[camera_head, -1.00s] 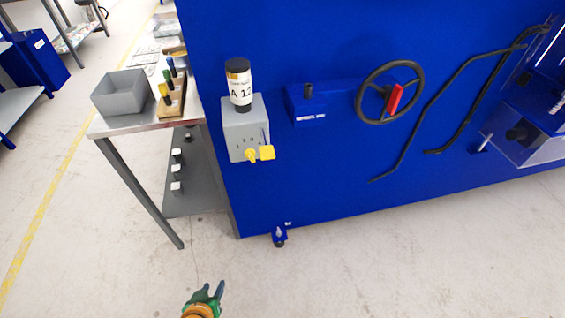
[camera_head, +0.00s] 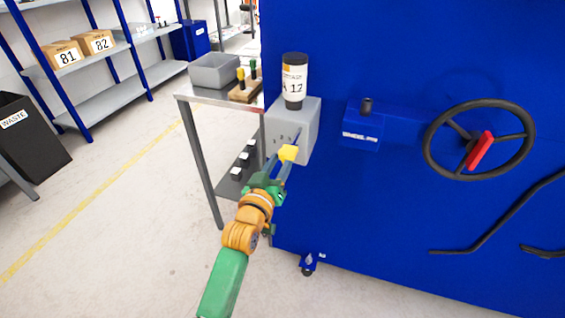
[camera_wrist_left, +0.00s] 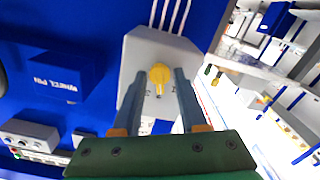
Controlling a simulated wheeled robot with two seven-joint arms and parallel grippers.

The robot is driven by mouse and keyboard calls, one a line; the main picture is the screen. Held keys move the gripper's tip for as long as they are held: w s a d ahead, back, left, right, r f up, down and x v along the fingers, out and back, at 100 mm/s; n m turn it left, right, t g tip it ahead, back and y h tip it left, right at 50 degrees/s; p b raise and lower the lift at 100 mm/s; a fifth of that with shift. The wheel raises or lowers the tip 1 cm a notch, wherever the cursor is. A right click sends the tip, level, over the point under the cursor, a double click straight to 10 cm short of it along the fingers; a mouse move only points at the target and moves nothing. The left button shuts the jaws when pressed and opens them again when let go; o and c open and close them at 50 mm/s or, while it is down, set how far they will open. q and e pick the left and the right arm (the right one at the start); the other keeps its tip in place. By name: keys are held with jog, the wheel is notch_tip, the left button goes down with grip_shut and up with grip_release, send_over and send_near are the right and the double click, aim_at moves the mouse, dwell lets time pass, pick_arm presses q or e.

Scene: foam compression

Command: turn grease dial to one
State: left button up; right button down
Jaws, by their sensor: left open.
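The grease dial is a yellow knob (camera_head: 288,152) on the front of a grey box (camera_head: 306,125) fixed to the blue machine. A black-capped bottle with a white label (camera_head: 294,82) stands on top of the box. My left gripper (camera_head: 287,162) is at the knob, its fingers pointing up towards it. In the left wrist view the yellow knob (camera_wrist_left: 159,75) shows between the tips of my open left gripper (camera_wrist_left: 155,88), with space on both sides. Small marks on the box face around the knob are too small to read. My right gripper is not in view.
A block marked wheel pin (camera_head: 362,125) and a black handwheel with a red handle (camera_head: 480,140) are on the machine to the right. A metal table (camera_head: 200,96) with a grey bin (camera_head: 214,70) stands left of the box. The floor in front is clear.

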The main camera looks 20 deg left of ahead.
pick_arm(q)
jog(key=shift+w, duration=0.1)
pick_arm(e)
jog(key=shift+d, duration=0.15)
pick_arm(q)
grip_shut()
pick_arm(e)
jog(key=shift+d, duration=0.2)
pick_arm(q)
jog(key=shift+n+p, duration=2.3)
jog(key=shift+n, duration=1.6)
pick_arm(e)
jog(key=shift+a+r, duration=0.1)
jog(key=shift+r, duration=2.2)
